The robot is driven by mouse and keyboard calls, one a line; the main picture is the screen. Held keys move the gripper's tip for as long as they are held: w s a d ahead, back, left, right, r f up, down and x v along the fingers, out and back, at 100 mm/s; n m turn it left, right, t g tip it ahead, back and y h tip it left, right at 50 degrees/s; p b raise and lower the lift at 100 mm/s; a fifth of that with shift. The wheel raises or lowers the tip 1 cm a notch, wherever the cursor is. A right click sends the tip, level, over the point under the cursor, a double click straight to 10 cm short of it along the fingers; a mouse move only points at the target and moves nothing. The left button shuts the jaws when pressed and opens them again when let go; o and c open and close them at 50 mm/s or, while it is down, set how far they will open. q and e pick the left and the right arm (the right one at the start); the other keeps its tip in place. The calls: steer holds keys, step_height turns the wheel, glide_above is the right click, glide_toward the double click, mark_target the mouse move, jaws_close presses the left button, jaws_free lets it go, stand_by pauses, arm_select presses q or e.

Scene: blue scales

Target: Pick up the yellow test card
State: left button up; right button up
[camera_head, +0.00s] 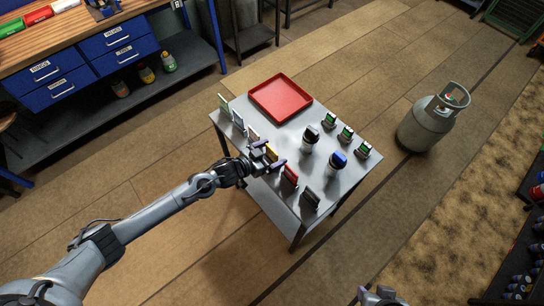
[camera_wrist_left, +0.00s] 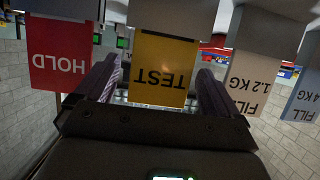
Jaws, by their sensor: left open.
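The yellow test card (camera_head: 272,152) stands in a row of cards along the near left edge of the metal table (camera_head: 262,122). In the left wrist view the yellow card (camera_wrist_left: 160,72) appears upside down, reading TEST. My left gripper (camera_head: 270,161) is at the card, partly covering it in the head view. Its jaws (camera_wrist_left: 155,85) are open, one finger to each side of the card in the wrist view, with visible gaps. Whether the card is fully between the fingertips I cannot tell. Part of my right gripper (camera_head: 380,297) shows at the bottom edge, mostly cut off.
A red HOLD card (camera_wrist_left: 60,65) and a white FILL card (camera_wrist_left: 247,85) flank the yellow one. A red tray (camera_head: 281,97), a blue-topped jar (camera_head: 337,164), a dark-topped jar (camera_head: 309,142) and small green-screened devices (camera_head: 346,134) share the table. A gas cylinder (camera_head: 425,128) stands right.

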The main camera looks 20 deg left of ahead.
arm_select(q)
steer(key=shift+w+d+f, duration=0.1)
steer(key=shift+w, duration=0.1)
steer(key=c, duration=1)
